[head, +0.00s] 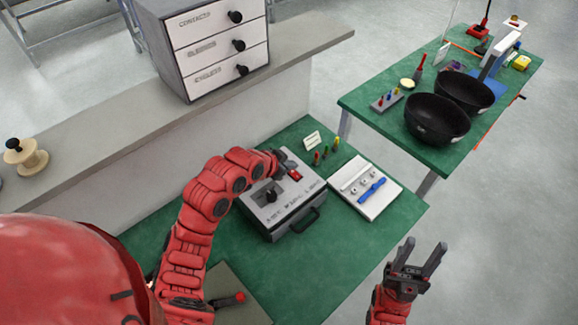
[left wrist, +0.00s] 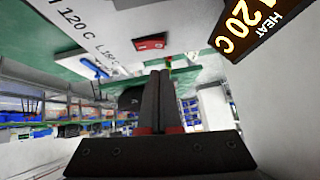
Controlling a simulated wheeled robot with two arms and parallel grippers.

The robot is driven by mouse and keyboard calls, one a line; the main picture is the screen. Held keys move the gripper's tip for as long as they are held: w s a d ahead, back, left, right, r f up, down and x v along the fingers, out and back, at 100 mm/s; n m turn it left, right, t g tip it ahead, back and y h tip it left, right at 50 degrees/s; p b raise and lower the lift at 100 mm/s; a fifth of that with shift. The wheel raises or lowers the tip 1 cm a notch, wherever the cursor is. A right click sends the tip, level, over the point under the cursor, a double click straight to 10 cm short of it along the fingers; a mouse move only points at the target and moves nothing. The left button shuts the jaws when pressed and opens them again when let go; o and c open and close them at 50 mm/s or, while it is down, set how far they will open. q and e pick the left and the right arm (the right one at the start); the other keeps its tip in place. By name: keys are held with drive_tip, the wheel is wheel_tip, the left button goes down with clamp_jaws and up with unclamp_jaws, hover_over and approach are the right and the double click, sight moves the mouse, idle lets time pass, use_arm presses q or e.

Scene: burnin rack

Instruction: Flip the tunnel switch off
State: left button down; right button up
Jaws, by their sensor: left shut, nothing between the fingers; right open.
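The heat tunnel is a grey box (head: 283,212) with a black knob and a front handle on the green table. Its red switch (head: 295,175) is on the top face at the far right. The switch also shows in the left wrist view (left wrist: 150,42), near "120 C" lettering. My left gripper (head: 288,163) is above the box's far edge, close to the switch. Its fingers (left wrist: 160,95) are shut with nothing between them; I cannot tell whether they touch the switch. My right gripper (head: 420,257) is open and empty, right of the green table.
A white tray (head: 382,206) with a blue tool lies right of the box. Several small coloured pegs (head: 326,152) and a white card stand behind. A drawer unit (head: 205,45) sits on the ledge. A second green table (head: 365,107) holds two black bowls.

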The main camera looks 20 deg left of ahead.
sight(289, 177)
use_arm(q)
drive_tip(key=shift+w+a+f+p, duration=0.15)
drive_tip(key=shift+f+p, duration=0.25)
drive_tip(key=shift+f, duration=1)
drive_tip(key=shift+f, duration=0.1)
